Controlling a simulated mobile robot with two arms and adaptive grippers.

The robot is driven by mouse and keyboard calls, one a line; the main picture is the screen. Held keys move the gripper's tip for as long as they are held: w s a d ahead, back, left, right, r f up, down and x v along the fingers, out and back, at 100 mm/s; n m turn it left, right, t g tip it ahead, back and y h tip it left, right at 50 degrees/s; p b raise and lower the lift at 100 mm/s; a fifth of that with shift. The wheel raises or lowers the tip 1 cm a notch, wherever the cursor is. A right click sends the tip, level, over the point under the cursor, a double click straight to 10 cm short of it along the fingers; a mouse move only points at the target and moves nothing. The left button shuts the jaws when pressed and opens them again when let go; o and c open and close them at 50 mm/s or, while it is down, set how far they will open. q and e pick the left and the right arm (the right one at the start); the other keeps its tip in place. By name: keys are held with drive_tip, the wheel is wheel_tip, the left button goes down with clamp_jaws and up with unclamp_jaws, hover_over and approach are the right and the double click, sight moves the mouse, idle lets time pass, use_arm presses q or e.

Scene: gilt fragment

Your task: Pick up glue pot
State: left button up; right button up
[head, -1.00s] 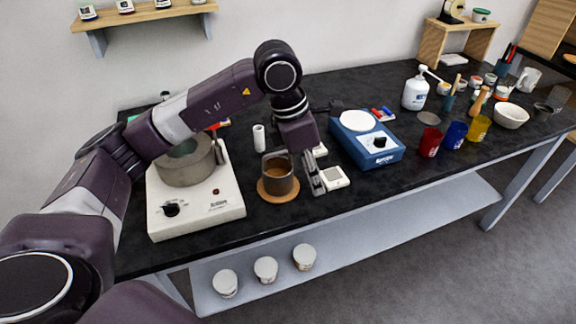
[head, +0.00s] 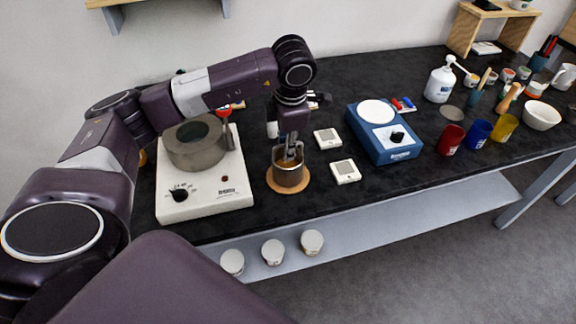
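The glue pot, a small grey metal cup (head: 289,177) with brown content, stands upright on a round cork coaster (head: 274,186) near the front of the black bench. My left gripper (head: 291,157) points down over the pot, with its fingers at the rim. The fingers look close together and overlap the pot's opening. I cannot tell whether they clasp the wall or are apart from it. My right gripper is not in view.
A white hot plate (head: 207,206) with a large grey pot (head: 195,150) stands left of the coaster. Two small white devices (head: 345,171) and a blue device (head: 385,150) are to the right. Red (head: 450,139), blue and yellow cups stand farther right.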

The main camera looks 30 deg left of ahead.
use_arm(q)
drive_tip(key=c, duration=0.7)
clamp_jaws()
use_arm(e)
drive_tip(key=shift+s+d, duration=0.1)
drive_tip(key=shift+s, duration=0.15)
use_arm(q)
drive_tip(key=shift+w+r, duration=0.1)
drive_tip(key=shift+r, duration=0.05)
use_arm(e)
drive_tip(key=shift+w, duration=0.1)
